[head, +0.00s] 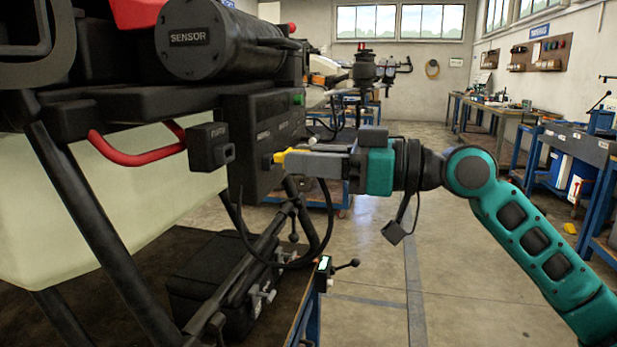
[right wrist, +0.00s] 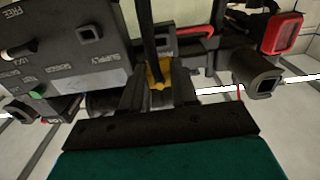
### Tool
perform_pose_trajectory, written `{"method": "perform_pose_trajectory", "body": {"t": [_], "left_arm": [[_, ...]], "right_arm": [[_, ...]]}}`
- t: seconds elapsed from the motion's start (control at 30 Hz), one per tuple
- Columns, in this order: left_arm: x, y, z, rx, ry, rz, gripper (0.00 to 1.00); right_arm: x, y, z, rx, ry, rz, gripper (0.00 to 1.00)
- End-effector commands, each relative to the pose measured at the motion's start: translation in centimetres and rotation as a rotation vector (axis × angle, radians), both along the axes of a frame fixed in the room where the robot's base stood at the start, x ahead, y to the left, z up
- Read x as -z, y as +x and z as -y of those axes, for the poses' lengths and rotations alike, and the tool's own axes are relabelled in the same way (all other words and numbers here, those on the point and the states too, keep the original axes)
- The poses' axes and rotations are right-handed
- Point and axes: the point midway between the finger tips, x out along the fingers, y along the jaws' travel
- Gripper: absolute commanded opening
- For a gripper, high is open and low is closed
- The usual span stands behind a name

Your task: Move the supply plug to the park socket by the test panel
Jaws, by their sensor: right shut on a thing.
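The yellow supply plug (head: 279,158) is held between the fingers of my right gripper (head: 298,160), left of the arm and in front of the dark test panel (head: 262,130). The right wrist view also shows the plug (right wrist: 157,77) between the shut fingers (right wrist: 157,92), with a black cable rising from it. The park socket (head: 208,147) is a black box left of the plug, with a visible gap between them. The panel's supply opening (right wrist: 88,32) looks empty. My left gripper is out of view.
The drone's large sensor cylinder (head: 205,38) and dark frame overhang at upper left, above a pale tank (head: 110,200). A red handle (head: 130,152) runs close to the park socket. A black cable (head: 325,215) loops below my gripper.

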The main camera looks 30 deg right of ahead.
Motion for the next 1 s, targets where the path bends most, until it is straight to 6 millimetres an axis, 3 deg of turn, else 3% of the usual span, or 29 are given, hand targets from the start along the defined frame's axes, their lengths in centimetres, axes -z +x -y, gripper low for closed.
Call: {"method": "perform_pose_trajectory", "body": {"t": [0.4, 1.0], "left_arm": [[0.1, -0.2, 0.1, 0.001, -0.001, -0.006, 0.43], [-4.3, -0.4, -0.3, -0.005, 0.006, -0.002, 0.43]], "right_arm": [[-0.2, -0.1, 0.0, -0.003, 0.010, -0.010, 0.00], [-0.5, 3.6, -3.1, -0.002, 0.011, -0.010, 0.00]]}}
